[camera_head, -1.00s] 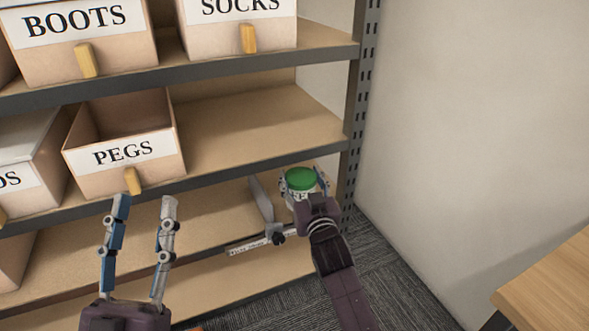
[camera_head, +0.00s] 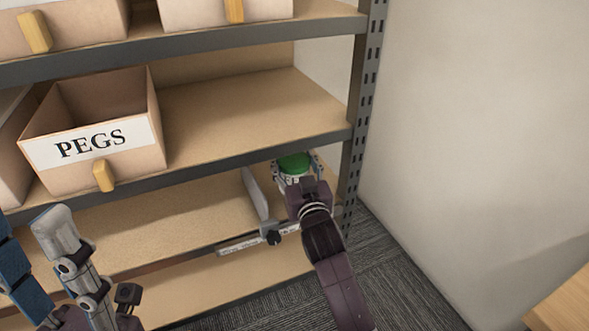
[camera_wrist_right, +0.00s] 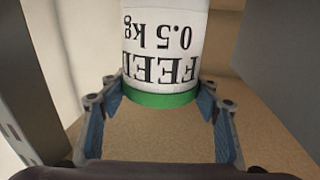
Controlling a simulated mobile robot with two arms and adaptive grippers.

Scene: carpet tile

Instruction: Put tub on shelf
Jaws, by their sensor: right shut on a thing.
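The tub (camera_head: 294,163) is white with a green lid. In the head view it is at the right end of the lower shelf (camera_head: 180,225), between an upright divider and the shelf post. In the right wrist view the tub (camera_wrist_right: 165,45) shows "FEED 0.5 kg" upside down. My right gripper (camera_head: 294,167) is shut on the tub, with a finger on either side near the lid. The tub's base is hidden, so I cannot tell if it touches the board.
The divider (camera_head: 256,195) stands close left of the tub, and the metal post (camera_head: 357,120) is close right. A label strip (camera_head: 245,245) runs along the shelf edge. The PEGS bin (camera_head: 90,145) is on the shelf above. The lower shelf is bare left of the divider.

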